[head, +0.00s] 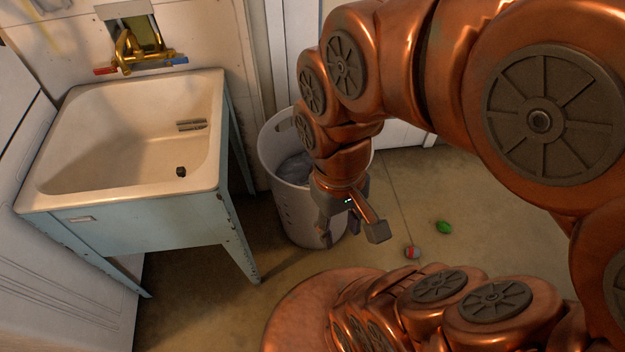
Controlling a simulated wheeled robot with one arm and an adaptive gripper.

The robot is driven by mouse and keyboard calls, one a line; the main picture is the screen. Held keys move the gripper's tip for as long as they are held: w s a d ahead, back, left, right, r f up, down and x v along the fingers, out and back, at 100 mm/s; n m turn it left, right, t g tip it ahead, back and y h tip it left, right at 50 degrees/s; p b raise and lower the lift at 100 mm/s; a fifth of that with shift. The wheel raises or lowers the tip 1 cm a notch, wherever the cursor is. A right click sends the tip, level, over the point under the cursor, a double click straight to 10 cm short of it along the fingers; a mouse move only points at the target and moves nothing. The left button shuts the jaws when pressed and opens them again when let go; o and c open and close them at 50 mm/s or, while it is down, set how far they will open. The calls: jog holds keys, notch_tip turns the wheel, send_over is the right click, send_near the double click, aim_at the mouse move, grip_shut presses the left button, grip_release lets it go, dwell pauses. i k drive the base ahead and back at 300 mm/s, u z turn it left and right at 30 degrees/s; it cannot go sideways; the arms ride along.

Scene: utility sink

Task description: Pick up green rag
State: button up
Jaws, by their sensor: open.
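A small green object (443,227) lies on the floor to the right of my gripper. It is too small to tell if it is the rag, and no other green cloth shows. My gripper (351,237) is open and points downward, in front of the pale bin. Its fingers are spread and nothing shows between them. The green object is apart from the gripper.
A pale bin (283,210) holds grey-blue cloth (295,168). A small red and grey object (412,252) lies near the green one. A utility sink (60,190) on blue-grey legs stands at left. The floor around the small objects looks clear.

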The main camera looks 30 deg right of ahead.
aim_at(443, 225)
jog(key=z, duration=0.6)
jog(key=k, duration=0.9)
jog(key=u, duration=0.7)
